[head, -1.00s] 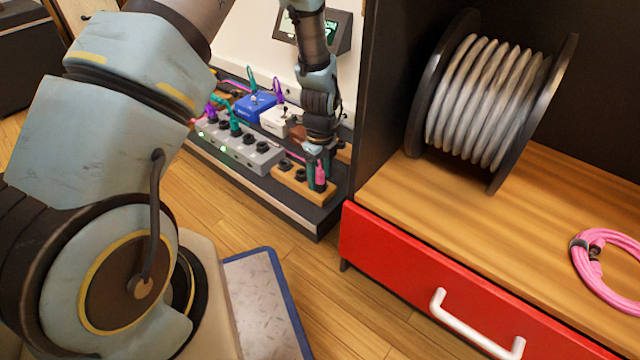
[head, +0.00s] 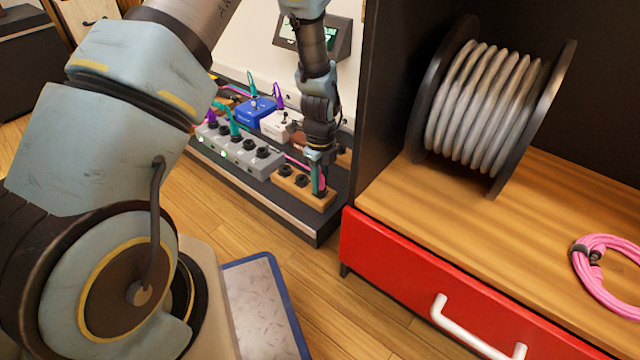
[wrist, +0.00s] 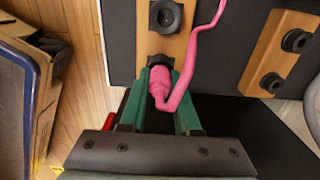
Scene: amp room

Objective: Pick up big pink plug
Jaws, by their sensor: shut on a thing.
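The big pink plug (wrist: 160,83) is between the two green fingers of my gripper (wrist: 160,100) in the wrist view. The gripper is shut on it. In the head view my gripper (head: 318,180) points down at the right end of the wooden strip (head: 318,199), and the plug is mostly hidden by the fingers.
A grey socket box (head: 235,145) with teal and purple plugs, a blue pedal (head: 256,110) and a white pedal (head: 275,125) crowd the board left of my gripper. The dark cabinet with a red drawer (head: 400,270) stands close on the right. A cable reel (head: 485,105) and coiled pink cable (head: 605,270) rest on it.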

